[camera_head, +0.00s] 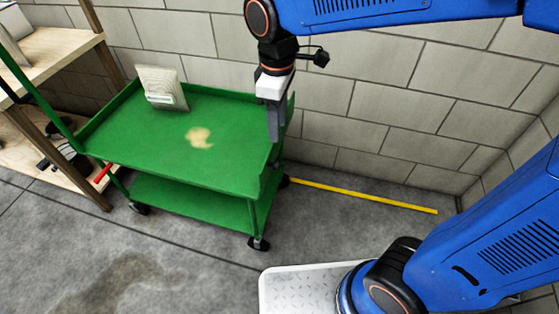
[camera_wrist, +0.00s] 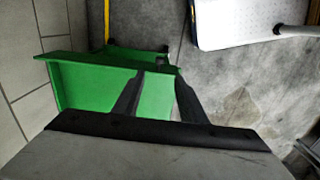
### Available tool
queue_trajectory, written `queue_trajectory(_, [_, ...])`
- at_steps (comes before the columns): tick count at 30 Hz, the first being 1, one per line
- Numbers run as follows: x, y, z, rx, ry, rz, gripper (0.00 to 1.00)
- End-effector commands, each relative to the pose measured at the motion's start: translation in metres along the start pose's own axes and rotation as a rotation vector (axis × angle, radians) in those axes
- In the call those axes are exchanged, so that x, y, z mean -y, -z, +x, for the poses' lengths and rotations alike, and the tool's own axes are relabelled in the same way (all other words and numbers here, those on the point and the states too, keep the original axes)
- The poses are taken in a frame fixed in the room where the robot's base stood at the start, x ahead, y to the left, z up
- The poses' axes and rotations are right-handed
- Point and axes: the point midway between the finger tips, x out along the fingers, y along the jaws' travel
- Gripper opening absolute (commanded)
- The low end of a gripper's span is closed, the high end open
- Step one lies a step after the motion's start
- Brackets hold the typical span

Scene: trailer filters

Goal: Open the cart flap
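The green cart (camera_head: 160,135) stands left of centre in the head view, with a flat top tray and a lower shelf. Its flap (camera_head: 271,180) looks to be the green panel at the tray's right end, part of it behind my gripper. My gripper (camera_head: 275,137) points down at this right end. In the wrist view, my gripper (camera_wrist: 160,77) has its two dark fingers apart, with green cart surface (camera_wrist: 85,88) around and between them. I cannot tell whether the fingers touch the panel.
A pale filter-like block (camera_head: 161,88) stands on the tray's back left. A wooden shelf (camera_head: 55,45) is at the left. A block wall (camera_head: 350,100) stands close behind. A yellow floor line (camera_head: 365,195) runs right of the cart. The front floor is open.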

Motion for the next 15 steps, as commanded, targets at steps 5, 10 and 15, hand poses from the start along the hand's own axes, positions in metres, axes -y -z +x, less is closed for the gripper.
queue_trajectory(5, [0.000,-0.001,0.033,0.004,0.002,0.001,0.38])
queue_trajectory(10, [0.000,-0.001,0.063,0.004,0.002,0.001,0.38])
queue_trajectory(15, [0.000,-0.001,0.093,0.003,0.002,0.002,0.38])
